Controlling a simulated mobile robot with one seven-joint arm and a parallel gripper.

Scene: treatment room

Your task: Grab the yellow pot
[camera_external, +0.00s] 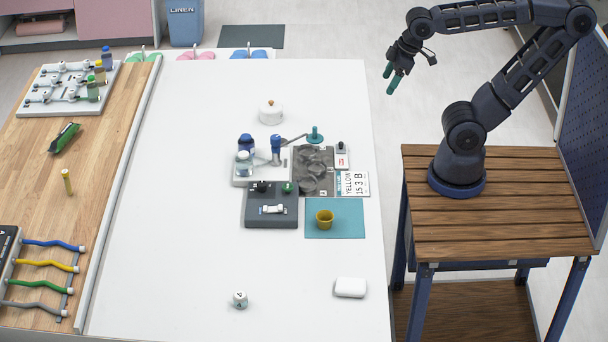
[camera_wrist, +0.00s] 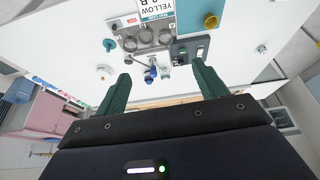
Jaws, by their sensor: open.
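The yellow pot (camera_external: 324,219) is a small open-topped cup standing upright on a teal mat (camera_external: 347,232) near the right edge of the white table. In the wrist view the pot (camera_wrist: 210,20) is at the upper right, beyond my right-hand fingertip. My gripper (camera_external: 391,79) is raised high to the right of the table's far end, well apart from the pot. In the wrist view its two green fingers (camera_wrist: 160,75) are spread wide with nothing between them.
A white block (camera_external: 350,287) lies in front. The white table's (camera_external: 180,200) left half is bare.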

